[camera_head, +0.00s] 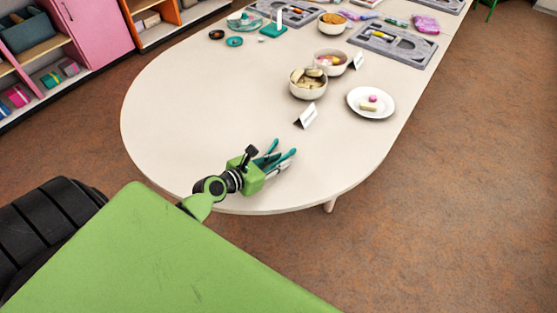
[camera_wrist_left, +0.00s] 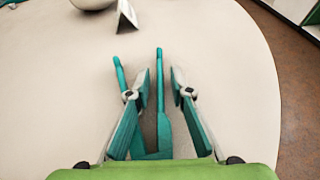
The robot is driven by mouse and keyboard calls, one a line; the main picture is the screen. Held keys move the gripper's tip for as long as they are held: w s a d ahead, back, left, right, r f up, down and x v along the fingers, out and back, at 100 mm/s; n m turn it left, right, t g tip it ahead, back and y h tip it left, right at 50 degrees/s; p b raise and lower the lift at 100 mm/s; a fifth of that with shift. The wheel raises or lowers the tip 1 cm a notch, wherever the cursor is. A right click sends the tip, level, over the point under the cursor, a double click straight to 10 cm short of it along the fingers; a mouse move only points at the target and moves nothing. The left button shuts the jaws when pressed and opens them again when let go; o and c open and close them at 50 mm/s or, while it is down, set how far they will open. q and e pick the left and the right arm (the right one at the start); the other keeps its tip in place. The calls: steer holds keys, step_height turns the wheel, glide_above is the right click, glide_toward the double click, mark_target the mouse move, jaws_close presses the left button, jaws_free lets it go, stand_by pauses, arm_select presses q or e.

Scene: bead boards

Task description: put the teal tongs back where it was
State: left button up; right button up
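The teal tongs (camera_wrist_left: 160,90) lie near the front edge of the table (camera_head: 190,120), their two arms spread in a V with the joined end towards my palm. In the left wrist view, one arm lies between the fingers of my left gripper (camera_wrist_left: 160,73); the other passes beneath the left finger and shows on its far side. Both fingers stand apart, with visible gaps to the middle arm. In the head view, my left gripper (camera_head: 284,160) is low over the table and partly hides the tongs. My right gripper is not in view.
Beyond stand a folded white card (camera_head: 306,115), a bowl of pale pieces (camera_head: 308,90), a second bowl (camera_head: 331,67) and a white plate (camera_head: 385,113) with small pieces. Grey boards (camera_head: 421,62) and a teal stand (camera_head: 274,31) are farther back. The table's left side is clear.

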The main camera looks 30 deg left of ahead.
arm_select(q)
steer(key=shift+r, duration=0.15)
steer(key=v, duration=1.2)
